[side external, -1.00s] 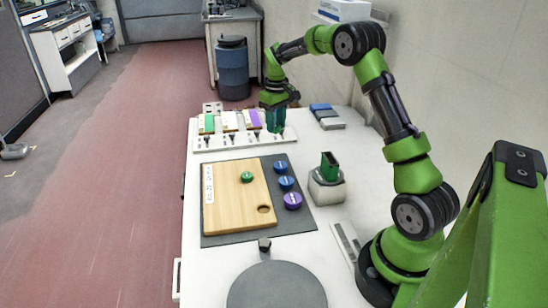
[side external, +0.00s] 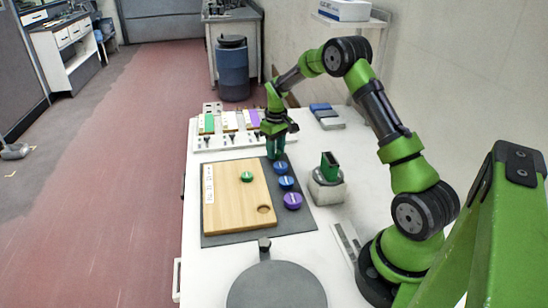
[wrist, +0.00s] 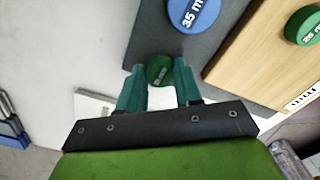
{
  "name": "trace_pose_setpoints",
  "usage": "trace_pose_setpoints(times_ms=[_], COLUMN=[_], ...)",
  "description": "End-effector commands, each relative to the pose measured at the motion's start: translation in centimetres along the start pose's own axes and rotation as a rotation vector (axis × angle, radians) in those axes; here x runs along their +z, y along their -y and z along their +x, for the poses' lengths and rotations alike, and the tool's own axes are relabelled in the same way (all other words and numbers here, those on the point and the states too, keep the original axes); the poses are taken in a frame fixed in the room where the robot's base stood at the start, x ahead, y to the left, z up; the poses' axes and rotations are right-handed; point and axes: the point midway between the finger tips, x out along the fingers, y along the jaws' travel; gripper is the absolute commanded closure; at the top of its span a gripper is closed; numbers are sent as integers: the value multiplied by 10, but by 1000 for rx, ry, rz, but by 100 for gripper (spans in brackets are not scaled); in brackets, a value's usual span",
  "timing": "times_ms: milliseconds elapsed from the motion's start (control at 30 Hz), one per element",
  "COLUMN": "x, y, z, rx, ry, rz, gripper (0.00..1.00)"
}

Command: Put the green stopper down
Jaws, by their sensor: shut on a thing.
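My gripper (side external: 275,154) points down at the far right corner of the dark grey mat (side external: 225,239), beyond the blue stoppers. In the wrist view its teal fingers (wrist: 160,85) are shut on a green stopper (wrist: 159,69), whose label is too small to read. The fingers hide this stopper in the side view. I cannot tell whether it touches the mat. Another green stopper (side external: 247,177) sits on the wooden board (side external: 225,213); it also shows in the wrist view (wrist: 303,25).
Two blue stoppers (side external: 286,183) and a purple one (side external: 292,201) stand in a row right of the board. A white rack (side external: 215,141) with coloured blocks lies behind. A grey holder with a green block (side external: 329,167) stands right, a round grey plate (side external: 276,289) in front.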

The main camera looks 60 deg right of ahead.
Motion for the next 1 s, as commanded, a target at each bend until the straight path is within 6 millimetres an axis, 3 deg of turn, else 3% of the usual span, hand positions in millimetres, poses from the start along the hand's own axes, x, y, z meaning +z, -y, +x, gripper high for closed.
trace_pose_setpoints(times_ms=[67,100,233,500,633,1000], x=[0,0,0,0,-1,-1], y=[0,0,0,0,0,0], z=[3,2,2,2,-8,-82], rx=[0,0,0,0,1,2], ry=[2,1,1,0,-3,-3], rz=[0,0,0,0,-1,0], gripper=[94,60,40,40,40,40])
